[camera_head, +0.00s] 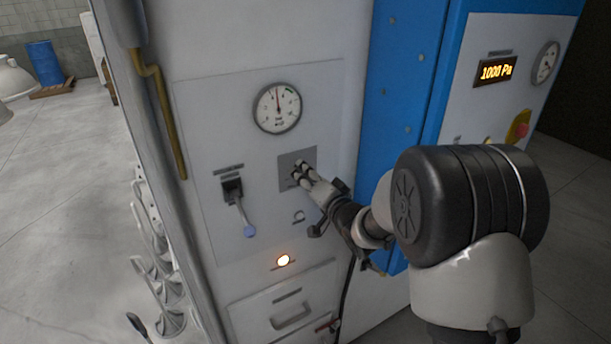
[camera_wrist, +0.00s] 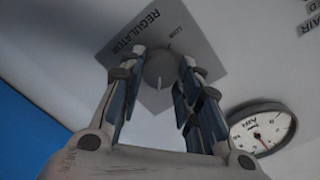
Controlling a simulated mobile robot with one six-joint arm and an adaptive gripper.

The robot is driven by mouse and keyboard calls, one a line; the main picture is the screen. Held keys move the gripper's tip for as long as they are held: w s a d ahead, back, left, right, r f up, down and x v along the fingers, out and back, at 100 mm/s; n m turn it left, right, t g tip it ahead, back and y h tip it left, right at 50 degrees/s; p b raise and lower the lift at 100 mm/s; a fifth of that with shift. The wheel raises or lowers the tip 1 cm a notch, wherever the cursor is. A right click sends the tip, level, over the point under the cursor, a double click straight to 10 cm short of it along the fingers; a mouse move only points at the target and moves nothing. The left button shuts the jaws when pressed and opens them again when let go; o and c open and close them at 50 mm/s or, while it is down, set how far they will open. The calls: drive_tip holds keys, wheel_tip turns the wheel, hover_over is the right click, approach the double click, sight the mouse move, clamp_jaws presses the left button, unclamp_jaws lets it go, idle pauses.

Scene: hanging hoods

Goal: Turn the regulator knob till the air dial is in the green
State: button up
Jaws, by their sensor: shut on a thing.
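The regulator knob (camera_wrist: 161,70) is a round grey knob on a dark grey plate marked "REGULATOR" (camera_wrist: 143,24) in the wrist view. My gripper (camera_wrist: 162,66) has its fingers on either side of the knob and is shut on it. In the head view my gripper (camera_head: 301,173) reaches the regulator plate (camera_head: 310,154) and hides the knob. The air dial (camera_head: 277,108) is a round white gauge above the plate. Its needle points nearly straight up, slightly left. The dial also shows in the wrist view (camera_wrist: 262,130), where its coloured band is too small to tell.
A blue panel edge (camera_head: 395,110) stands to the right, then a "1000 Pa" display (camera_head: 495,70) and a red button (camera_head: 517,132).

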drive_tip(key=shift+m, duration=1)
drive_tip(key=o, duration=1)
drive_tip(key=shift+o, duration=0.2)
drive_tip(key=v, duration=1.2)
drive_tip(key=shift+w+d, duration=0.15)
drive_tip(key=shift+d, duration=0.15)
